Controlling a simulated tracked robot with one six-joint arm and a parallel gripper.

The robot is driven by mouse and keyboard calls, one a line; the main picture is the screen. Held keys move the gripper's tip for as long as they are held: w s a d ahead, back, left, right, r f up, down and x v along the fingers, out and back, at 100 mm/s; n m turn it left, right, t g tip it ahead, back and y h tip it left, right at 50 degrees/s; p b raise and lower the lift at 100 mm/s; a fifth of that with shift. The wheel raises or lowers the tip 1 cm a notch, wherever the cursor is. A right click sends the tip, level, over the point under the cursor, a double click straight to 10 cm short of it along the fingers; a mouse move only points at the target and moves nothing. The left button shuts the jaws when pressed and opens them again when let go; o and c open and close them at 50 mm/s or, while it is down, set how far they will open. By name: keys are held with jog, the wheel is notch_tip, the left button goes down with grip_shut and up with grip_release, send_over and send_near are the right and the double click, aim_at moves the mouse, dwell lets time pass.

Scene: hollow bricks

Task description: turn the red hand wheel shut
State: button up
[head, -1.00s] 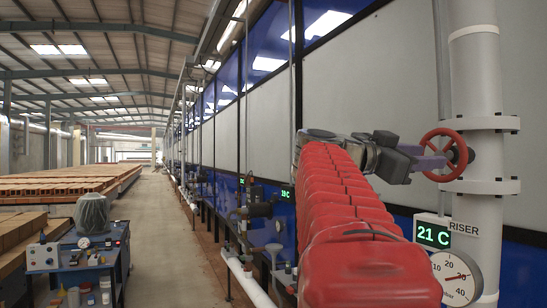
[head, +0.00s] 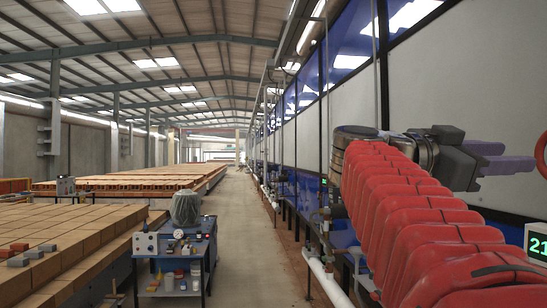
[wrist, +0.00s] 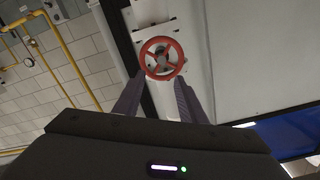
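The red hand wheel (wrist: 161,58) shows whole in the wrist view, with spokes and a white pipe behind it. In the head view only the left part of its rim (head: 540,152) shows, cut off by the right edge. My gripper (wrist: 157,98) is open, with its two purple fingers spread and nothing between them. In the wrist view the wheel appears ahead of the fingertips, centred between them. In the head view my gripper (head: 520,160) is just left of the wheel; whether a fingertip touches it I cannot tell.
A green-lit display (head: 538,243) sits below the wheel, partly cut off. Pale wall panels (head: 500,60) run behind my arm. A blue bench (head: 175,262) with instruments and brick stacks (head: 80,235) stand left. The aisle (head: 245,230) between is clear.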

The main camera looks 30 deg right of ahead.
dwell(0.3)
jog(key=w+a+f+n+t+y, duration=0.25)
jog(key=w+a+f+n, duration=0.2)
jog(key=f, duration=0.45)
jog(key=w+a+f+n+t+y, duration=0.2)
jog(key=w+a+f+n+t, duration=0.2)
jog(key=f+n, duration=0.3)
jog(key=w+a+f+n+t+y, duration=0.25)
jog(key=w+a+f+n, duration=0.2)
jog(key=f, duration=0.55)
jog(key=a+f+n+t+y, duration=0.3)
jog(key=a+f+n+y, duration=0.6)
jog(key=a+f, duration=1.4)
jog(key=s+a+n, duration=0.1)
jog(key=a+n, duration=0.1)
jog(key=a, duration=0.2)
jog(key=shift+f+t+y, duration=0.2)
jog(key=shift+t+y, duration=0.1)
jog(key=shift+c, duration=0.7)
jog(key=shift+a, duration=0.1)
